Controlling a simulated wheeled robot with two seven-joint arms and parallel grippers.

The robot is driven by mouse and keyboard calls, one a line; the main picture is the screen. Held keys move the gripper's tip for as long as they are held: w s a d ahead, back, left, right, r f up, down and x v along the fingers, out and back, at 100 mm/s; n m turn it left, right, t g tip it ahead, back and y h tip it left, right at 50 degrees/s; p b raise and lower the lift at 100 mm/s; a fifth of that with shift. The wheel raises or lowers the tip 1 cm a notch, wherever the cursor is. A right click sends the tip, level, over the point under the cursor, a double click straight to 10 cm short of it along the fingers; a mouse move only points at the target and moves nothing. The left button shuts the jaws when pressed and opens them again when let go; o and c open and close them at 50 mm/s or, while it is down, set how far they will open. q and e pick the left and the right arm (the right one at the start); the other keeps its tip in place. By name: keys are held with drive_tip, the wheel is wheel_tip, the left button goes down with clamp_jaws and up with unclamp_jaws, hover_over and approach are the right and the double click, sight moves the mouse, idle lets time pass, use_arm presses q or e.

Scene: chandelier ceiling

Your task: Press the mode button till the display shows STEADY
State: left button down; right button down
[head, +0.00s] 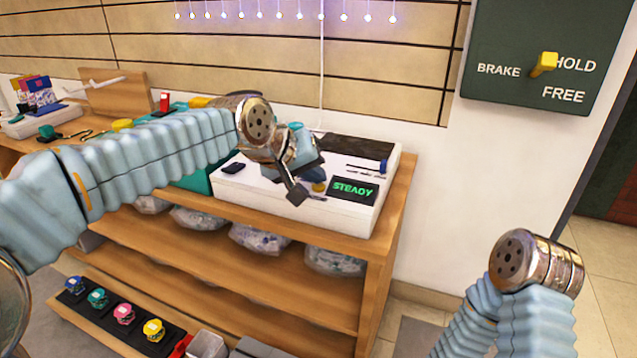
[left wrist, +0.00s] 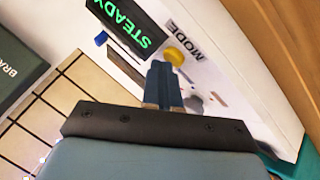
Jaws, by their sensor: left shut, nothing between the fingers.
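A white control box (head: 262,190) sits on the wooden shelf unit. Its dark display (head: 353,189) reads STEADY in green letters, which also show in the left wrist view (left wrist: 130,22). The yellow mode button (head: 319,187) is beside the display; in the left wrist view the button (left wrist: 174,56) has the word MODE beside it. My left gripper (head: 315,177) is shut and empty, its blue fingertips (left wrist: 162,70) right by the button. I cannot tell whether they touch it. My right arm shows at the lower right, but its gripper is out of view.
A green wall panel (head: 525,85) with a yellow lever stands at the upper right. Bagged items (head: 258,240) lie on the shelf below. A row of coloured knobs (head: 124,314) is at the lower left. A wooden stand (head: 112,93) is at the far left.

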sight(314, 187)
use_arm(q)
drive_tip(key=shift+r+p, duration=0.85)
drive_tip(key=shift+r, duration=0.05)
wheel_tip(314, 187, up, 5)
drive_tip(key=p, duration=0.4)
idle(0.6)
